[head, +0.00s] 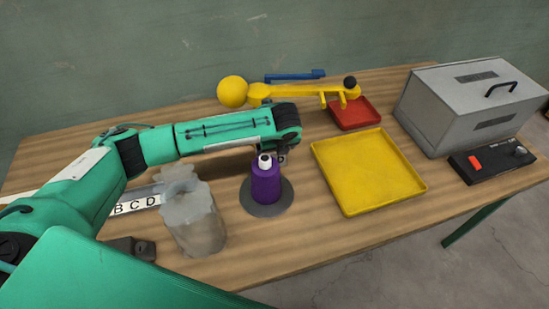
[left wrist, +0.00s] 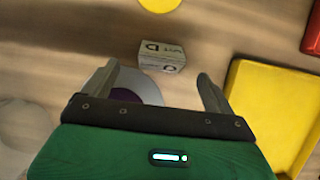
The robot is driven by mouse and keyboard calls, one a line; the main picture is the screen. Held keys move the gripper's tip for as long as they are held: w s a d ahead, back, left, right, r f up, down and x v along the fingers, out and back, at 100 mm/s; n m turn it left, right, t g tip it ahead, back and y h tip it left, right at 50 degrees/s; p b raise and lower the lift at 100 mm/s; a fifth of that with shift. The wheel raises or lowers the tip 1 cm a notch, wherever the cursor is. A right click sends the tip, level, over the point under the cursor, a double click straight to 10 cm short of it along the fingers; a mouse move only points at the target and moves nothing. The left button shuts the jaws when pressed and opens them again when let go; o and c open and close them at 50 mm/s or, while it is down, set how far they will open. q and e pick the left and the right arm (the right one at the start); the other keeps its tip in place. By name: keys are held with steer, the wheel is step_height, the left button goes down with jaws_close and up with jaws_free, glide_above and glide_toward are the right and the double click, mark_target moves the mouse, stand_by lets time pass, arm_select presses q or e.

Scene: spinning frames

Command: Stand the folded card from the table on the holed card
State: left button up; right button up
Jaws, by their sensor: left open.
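A small white folded card (left wrist: 162,56) with printed text and the letter D stands on the table in the left wrist view. It lies beyond and between the fingertips of my left gripper (left wrist: 157,80), apart from them. The gripper is open with nothing between its fingers. In the head view my left gripper (head: 282,154) points down behind the purple spool, and the arm hides the folded card. My right gripper is out of view.
A purple spool (head: 265,185) stands on a grey disc (head: 270,208) close to the gripper.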

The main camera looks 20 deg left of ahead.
mark_target(275, 154)
arm_select(q)
steer(key=shift+d+p+x, duration=0.2)
steer(key=shift+p+x, duration=0.5)
steer(key=shift+x, duration=2.05)
steer(key=c, duration=1.1)
steer(key=shift+r, duration=0.1)
